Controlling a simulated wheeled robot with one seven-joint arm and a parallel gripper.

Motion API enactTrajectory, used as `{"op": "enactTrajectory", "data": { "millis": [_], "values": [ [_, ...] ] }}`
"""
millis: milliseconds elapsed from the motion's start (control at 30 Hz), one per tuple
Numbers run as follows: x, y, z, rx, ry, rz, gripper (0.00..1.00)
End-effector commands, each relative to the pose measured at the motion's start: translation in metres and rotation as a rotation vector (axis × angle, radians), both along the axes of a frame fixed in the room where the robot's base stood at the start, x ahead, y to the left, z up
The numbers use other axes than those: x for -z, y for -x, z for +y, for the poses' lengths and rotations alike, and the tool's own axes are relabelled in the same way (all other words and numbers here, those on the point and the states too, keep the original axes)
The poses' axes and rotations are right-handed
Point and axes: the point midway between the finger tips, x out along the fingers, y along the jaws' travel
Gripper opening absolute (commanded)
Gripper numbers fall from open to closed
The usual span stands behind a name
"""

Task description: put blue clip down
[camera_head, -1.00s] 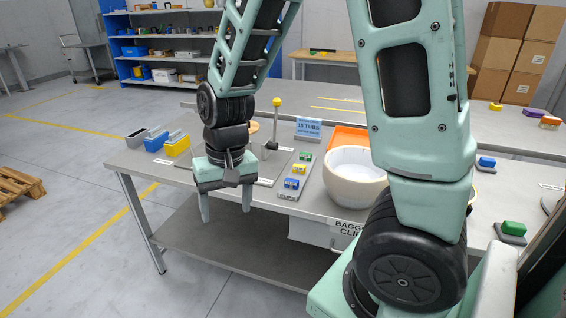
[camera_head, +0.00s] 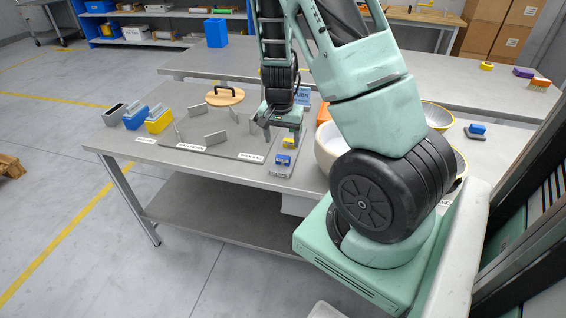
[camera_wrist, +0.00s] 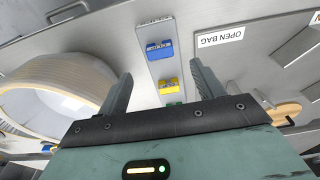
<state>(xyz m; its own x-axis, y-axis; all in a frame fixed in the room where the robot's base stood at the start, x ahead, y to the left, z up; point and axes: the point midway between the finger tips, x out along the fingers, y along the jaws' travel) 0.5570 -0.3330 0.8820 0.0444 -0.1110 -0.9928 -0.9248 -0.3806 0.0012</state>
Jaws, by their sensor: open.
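The blue clip (camera_head: 283,160) sits at the near end of a narrow grey clip tray (camera_head: 279,173). The yellow clip (camera_head: 288,143) sits behind it. In the wrist view the blue clip (camera_wrist: 159,49) and the yellow clip (camera_wrist: 168,86) show in a row. A green clip (camera_wrist: 175,103) is mostly hidden behind my gripper's body. My gripper (camera_head: 283,133) is over the far part of the tray, fingers pointing down. In the wrist view my gripper (camera_wrist: 161,74) is open and empty, with its fingers either side of the row.
A large pale bowl (camera_head: 326,156) stands close to the right of the tray. A grey board with upright plates (camera_head: 215,138) and a wooden lid (camera_head: 226,97) lie to the left. Blue and yellow bins (camera_head: 158,122) stand at the table's left end.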

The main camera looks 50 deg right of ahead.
Motion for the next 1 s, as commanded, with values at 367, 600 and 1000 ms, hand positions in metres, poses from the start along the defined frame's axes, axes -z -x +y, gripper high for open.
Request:
{"op": "enactTrajectory", "data": {
  "millis": [367,600,1000],
  "values": [
    [0.035,-0.001,-0.005,0.001,-0.001,0.0,0.67],
    [0.069,-0.003,-0.009,-0.001,-0.001,0.0,0.67],
    [0.074,-0.004,-0.009,-0.001,-0.001,-0.004,0.45]
  ]
}}
